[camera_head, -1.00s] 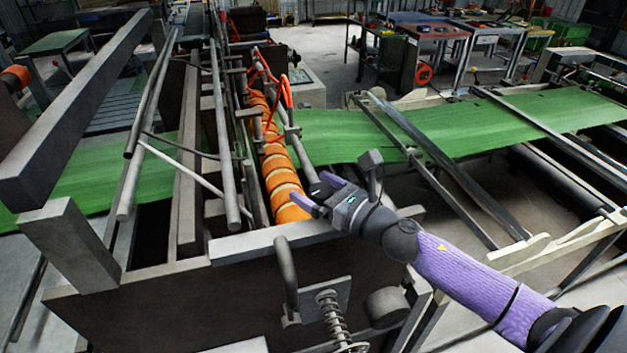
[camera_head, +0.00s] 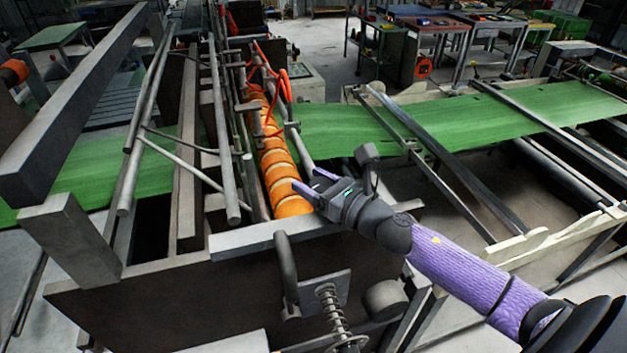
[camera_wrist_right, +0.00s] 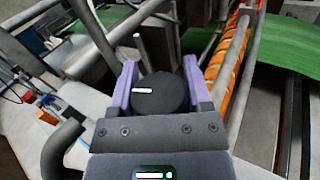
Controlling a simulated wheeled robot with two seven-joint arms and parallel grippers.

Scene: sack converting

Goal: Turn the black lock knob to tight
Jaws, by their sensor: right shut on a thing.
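The black lock knob (camera_wrist_right: 160,94) is a dark round cap with a white line mark, seen in the right wrist view. The mark lies nearly level in that picture. My right gripper (camera_wrist_right: 160,70) has its two purple fingers on either side of the knob and is shut on it. In the head view my right gripper (camera_head: 311,180) is at the near end of the orange-wrapped roller, over the machine frame. The knob cannot be made out there, as the gripper hides it. My left gripper is not in view.
The orange spiral roller (camera_head: 276,160) runs away from me, with loose red hoses (camera_head: 283,88) above it. Grey bars (camera_head: 225,140) stand to its left. A green sheet (camera_head: 440,120) stretches to the right. A spring (camera_head: 331,308) and a bent handle (camera_head: 286,265) are on the near side.

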